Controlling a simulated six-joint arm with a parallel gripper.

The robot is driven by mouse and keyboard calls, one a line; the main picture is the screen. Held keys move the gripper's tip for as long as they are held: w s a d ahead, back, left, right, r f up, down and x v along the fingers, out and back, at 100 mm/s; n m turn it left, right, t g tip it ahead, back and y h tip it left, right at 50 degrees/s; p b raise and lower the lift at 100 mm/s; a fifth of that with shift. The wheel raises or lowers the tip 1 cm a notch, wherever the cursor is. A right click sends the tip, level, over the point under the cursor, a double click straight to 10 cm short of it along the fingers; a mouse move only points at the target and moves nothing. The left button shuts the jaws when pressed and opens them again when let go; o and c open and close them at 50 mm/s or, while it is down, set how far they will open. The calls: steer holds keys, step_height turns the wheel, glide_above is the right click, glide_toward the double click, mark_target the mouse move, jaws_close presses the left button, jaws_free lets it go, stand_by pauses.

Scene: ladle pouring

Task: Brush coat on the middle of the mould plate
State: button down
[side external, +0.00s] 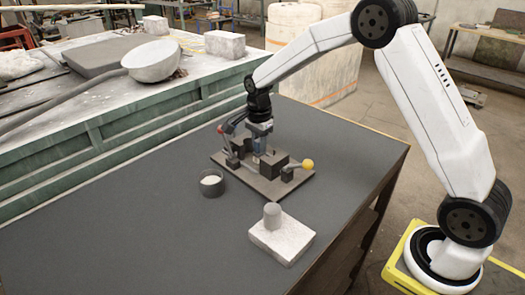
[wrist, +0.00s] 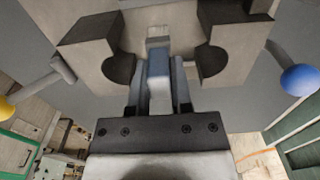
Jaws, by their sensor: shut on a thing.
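My gripper (side external: 258,142) points down over the mould plate (side external: 268,187), between the dark mould halves. In the wrist view my gripper (wrist: 162,85) is shut on a blue-grey brush (wrist: 158,88), which reaches into the gap between the left mould half (wrist: 92,48) and the right mould half (wrist: 235,45). The halves stand apart, with rounded hollows facing each other. I cannot tell whether the brush tip touches the plate. A dark round pot (side external: 211,184) with pale coat inside stands left of the plate.
A white block (side external: 283,243) bearing a grey cylinder (side external: 272,215) lies near the front. A yellow-balled handle (side external: 308,164) and a red-balled handle (side external: 220,130) stick out beside the mould. A blue ball (wrist: 300,80) shows in the wrist view. The table's left front is clear.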

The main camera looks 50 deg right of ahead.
steer(key=shift+f, duration=0.4)
stand_by(0.3)
steer(key=shift+s, duration=0.3)
steer(key=shift+s, duration=0.3)
steer(key=shift+w, duration=0.15)
stand_by(0.4)
steer(key=shift+w+f, duration=0.1)
steer(key=shift+w, duration=1)
steer(key=shift+s, duration=1.3)
